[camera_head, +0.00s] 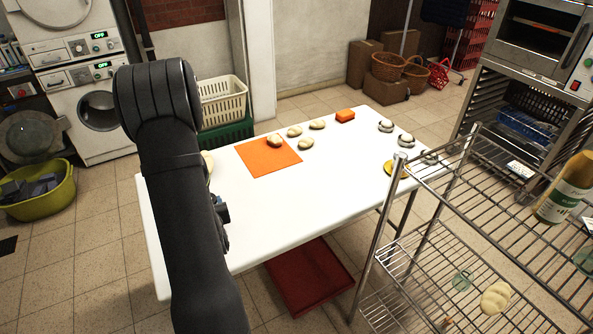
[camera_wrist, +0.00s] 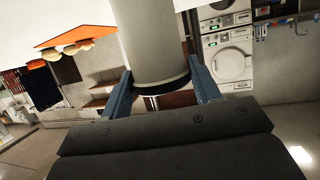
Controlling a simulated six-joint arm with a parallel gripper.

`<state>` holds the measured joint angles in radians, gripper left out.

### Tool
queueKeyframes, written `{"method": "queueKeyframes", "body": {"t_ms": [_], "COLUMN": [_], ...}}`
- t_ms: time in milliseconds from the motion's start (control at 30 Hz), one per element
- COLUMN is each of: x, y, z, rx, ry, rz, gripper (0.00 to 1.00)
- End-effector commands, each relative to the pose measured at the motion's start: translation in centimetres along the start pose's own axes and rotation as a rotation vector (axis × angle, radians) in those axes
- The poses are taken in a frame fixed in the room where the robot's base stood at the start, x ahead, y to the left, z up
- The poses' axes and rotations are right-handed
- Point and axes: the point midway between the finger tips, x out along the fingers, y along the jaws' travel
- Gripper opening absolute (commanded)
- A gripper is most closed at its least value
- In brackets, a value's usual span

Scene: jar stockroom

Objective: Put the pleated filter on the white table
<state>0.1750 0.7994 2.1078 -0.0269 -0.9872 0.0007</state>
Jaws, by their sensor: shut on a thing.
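The white table (camera_head: 255,225) stands in the middle of the head view, and its top also shows at the upper left of the wrist view (camera_wrist: 25,20). In the wrist view my gripper (camera_wrist: 157,88) is shut on a pale grey cylinder (camera_wrist: 150,40) with a dark ring at its end. It looks like the pleated filter, though I cannot make out pleats. In the head view my arm hides most of the gripper and the held cylinder. Only a small blue piece of the gripper shows beside the arm, over the table's left part.
An orange mat (camera_head: 262,164) lies on the table with several pale, bun-like pieces around it. A wire rack (camera_head: 480,215) stands in front right. The table's near middle is clear.

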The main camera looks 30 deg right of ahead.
Motion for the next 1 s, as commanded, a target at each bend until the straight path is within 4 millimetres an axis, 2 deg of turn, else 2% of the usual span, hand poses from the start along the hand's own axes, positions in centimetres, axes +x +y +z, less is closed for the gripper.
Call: {"method": "queueKeyframes", "body": {"t_ms": [133, 233, 367, 500, 700, 800, 900, 1000], "x": [0.8, 1.7, 2.7, 3.5, 3.8, 3.7, 3.6, 3.6], "y": [-1.9, -1.2, 1.4, 5.1, 11.0, 13.2, 14.4, 14.8], "z": [-1.1, -2.5, -4.2, -6.2, -8.9, -9.9, -10.3, -10.4], "rx": [-0.011, -0.007, 0.015, 0.046, 0.107, 0.133, 0.149, 0.154], "ry": [0.006, 0.010, 0.010, 0.009, 0.004, 0.003, -0.001, -0.002], "rz": [-0.006, 0.035, 0.113, 0.203, 0.330, 0.373, 0.396, 0.404], "gripper": [0.30, 0.30, 0.30, 0.30, 0.30, 0.30, 0.30, 0.30]}}
